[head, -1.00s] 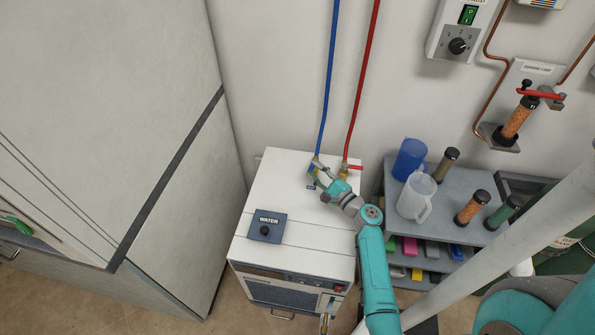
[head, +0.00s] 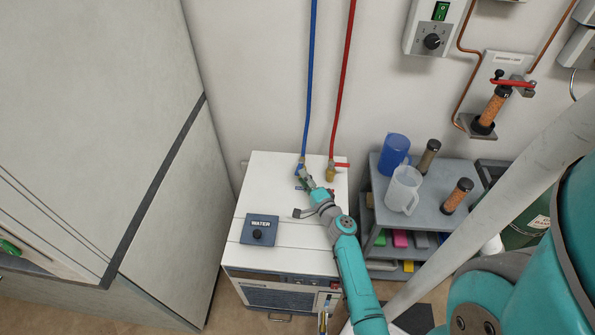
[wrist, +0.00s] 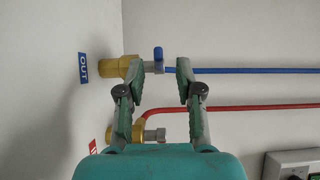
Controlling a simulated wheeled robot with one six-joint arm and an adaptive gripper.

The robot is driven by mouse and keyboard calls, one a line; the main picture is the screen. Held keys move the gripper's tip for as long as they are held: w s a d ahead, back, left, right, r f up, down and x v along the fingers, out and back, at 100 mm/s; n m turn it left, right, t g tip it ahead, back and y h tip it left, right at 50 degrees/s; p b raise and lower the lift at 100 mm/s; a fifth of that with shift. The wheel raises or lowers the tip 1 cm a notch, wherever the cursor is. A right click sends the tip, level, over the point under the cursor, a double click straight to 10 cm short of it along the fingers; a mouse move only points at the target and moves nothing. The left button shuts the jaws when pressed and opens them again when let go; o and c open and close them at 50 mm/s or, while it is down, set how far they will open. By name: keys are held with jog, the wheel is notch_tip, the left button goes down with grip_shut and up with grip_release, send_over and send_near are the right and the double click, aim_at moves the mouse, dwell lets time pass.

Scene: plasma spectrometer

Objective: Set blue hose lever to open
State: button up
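The blue hose (head: 310,80) comes down the wall to a brass valve fitting on top of the white chiller box (head: 290,195). In the wrist view the blue hose (wrist: 255,71) runs right from the brass valve (wrist: 118,67), beside an "OUT" label. The small blue lever (wrist: 158,54) shows between my fingertips, apart from both as far as I can see. My gripper (wrist: 160,72) is open, one finger on each side of the lever and hose end. In the head view my gripper (head: 303,178) is at the blue valve and hides most of it.
A grey shelf (head: 435,217) with jugs and bottles stands at right.

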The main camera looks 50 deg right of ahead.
jog(key=shift+x, duration=2.25)
grip_shut()
